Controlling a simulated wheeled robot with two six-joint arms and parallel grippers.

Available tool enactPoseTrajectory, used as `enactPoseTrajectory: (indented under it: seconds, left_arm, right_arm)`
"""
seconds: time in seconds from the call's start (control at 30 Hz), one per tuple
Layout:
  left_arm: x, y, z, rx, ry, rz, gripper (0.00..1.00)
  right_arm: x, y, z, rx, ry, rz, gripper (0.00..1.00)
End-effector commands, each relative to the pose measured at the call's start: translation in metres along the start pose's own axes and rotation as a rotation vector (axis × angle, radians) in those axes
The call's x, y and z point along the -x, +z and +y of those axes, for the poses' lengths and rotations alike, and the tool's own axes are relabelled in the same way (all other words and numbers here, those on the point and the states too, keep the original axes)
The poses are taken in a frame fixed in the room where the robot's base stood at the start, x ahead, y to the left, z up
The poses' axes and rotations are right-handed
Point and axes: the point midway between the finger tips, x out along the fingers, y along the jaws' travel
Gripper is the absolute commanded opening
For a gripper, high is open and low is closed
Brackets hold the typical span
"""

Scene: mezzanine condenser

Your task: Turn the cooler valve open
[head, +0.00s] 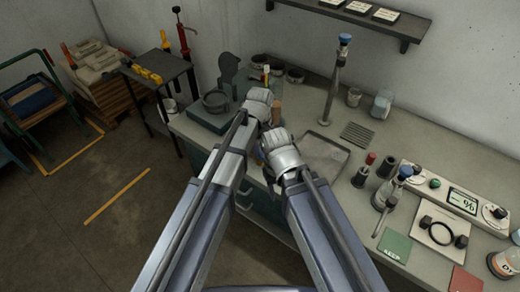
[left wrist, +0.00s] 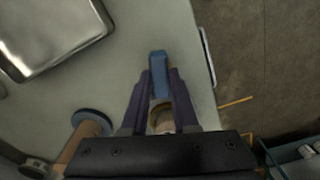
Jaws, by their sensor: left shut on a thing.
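A blue bar-shaped handle (left wrist: 160,68), which looks like the cooler valve's lever, lies between the fingers of my left gripper (left wrist: 159,88) in the left wrist view. The gripper is shut on it. A pale round stub (left wrist: 162,119) shows just below it, between the fingers. In the head view my left gripper (head: 262,112) is over the near edge of the bench and hides the handle. My right gripper (head: 283,165) is just right of and nearer than the left one. Its fingers are hidden, so its opening cannot be told.
A copper-brown cylinder (head: 277,112) stands right beside my left gripper. A metal tray (head: 322,154) lies to the right on the bench. A tall post with a blue top (head: 335,82) stands behind. A control panel (head: 461,201) and small tools crowd the right. Open floor (head: 80,235) is at left.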

Motion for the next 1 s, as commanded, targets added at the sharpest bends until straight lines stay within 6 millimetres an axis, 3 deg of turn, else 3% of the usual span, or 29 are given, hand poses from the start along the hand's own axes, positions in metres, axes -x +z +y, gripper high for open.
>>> enactPoseTrajectory:
  seconds: [0.63,0.67,0.9,1.0]
  left_arm:
    - [-0.0001,0.0001,-0.0001,0.043,0.0,0.0,0.0]
    - [-0.0001,0.0001,-0.0001,0.043,0.0,0.0,0.3]
    - [0.0,0.0001,-0.0001,0.043,0.0,0.0,0.57]
    - [0.0,0.0,-0.0001,0.043,0.0,0.0,0.57]
  right_arm:
    - [-0.0001,0.0,0.0,0.0,0.0,0.0,0.5]
    - [-0.0001,0.0,0.0,0.0,0.0,0.0,0.5]
    - [0.0,0.0,0.0,0.0,0.0,0.0,0.5]
    - [0.0,0.0,0.0,0.0,0.0,0.0,0.5]
